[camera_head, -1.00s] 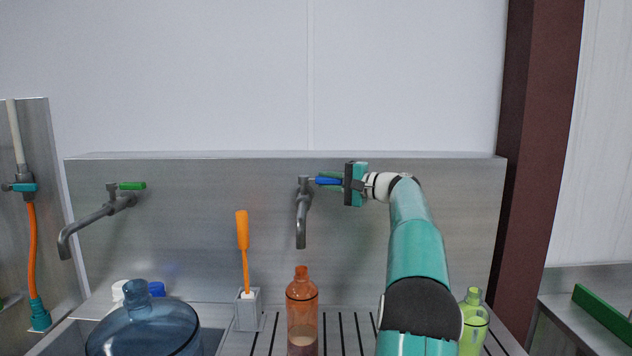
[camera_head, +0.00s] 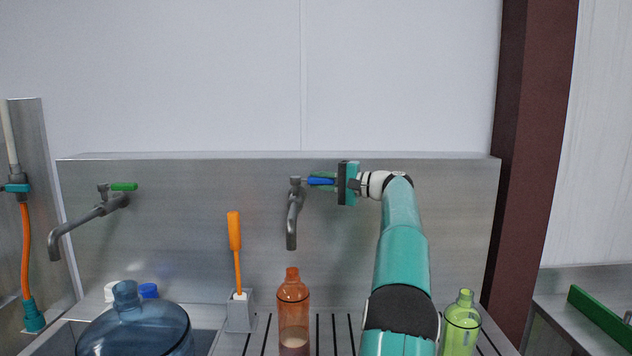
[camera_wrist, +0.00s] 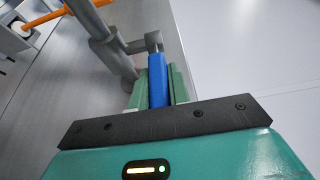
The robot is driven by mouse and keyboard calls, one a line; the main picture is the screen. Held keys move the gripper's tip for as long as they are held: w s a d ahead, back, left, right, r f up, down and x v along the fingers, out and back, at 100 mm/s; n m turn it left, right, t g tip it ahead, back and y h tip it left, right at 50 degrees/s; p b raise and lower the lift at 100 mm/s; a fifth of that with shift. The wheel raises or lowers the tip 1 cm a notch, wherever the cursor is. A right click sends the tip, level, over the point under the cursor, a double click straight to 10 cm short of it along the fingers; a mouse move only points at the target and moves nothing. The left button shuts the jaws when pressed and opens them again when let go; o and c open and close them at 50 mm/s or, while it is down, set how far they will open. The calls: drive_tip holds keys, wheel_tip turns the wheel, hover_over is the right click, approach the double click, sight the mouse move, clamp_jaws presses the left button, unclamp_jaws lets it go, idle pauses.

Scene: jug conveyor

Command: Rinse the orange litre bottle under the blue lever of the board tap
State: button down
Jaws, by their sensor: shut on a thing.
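The orange litre bottle (camera_head: 293,310) stands upright on the slatted drainboard, below the spout of the board tap (camera_head: 292,220). Some murky content shows at its bottom. The tap's blue lever (camera_head: 321,181) points right from the tap body. My gripper (camera_head: 332,181) is at the lever, its fingers on both sides of it. In the wrist view the blue lever (camera_wrist: 157,80) lies between the two green fingers, and my gripper (camera_wrist: 158,88) is shut on it. No water stream is visible from the spout.
A large blue jug (camera_head: 135,325) stands in the sink at left, below a green-levered tap (camera_head: 105,205). An orange-handled brush (camera_head: 235,235) stands in a holder (camera_head: 240,313). A green bottle (camera_head: 461,325) stands right of my arm.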

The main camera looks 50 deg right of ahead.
drive_tip(key=shift+a+r, duration=0.1)
drive_tip(key=shift+r, duration=0.15)
drive_tip(key=c, duration=1.3)
unclamp_jaws()
drive_tip(key=shift+f, duration=0.15)
drive_tip(key=v, duration=1.3)
drive_tip(key=shift+s, duration=0.35)
